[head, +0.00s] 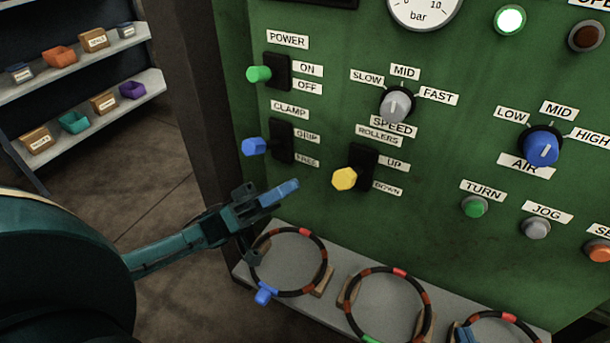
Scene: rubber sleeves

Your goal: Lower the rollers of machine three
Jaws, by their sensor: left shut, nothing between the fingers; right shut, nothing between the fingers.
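The rollers lever has a yellow knob (344,179) that sticks out from a black plate (366,163) on the green panel. The ROLLERS label (379,134) is above it, with an UP label (395,164) and a DOWN label (387,189) at its right. The knob shows low against the plate, but I cannot tell which setting it is at. My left gripper (285,192) is shut and empty, below and left of the yellow knob and apart from it. My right gripper is not in view. No machine number is readable.
The green power knob (259,74) and blue clamp knob (254,146) are left of the rollers lever. The speed dial (396,104) is above it, the blue air dial (541,148) right. Several rings stand on a grey ledge (340,307) below. A bin shelf (75,85) is far left.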

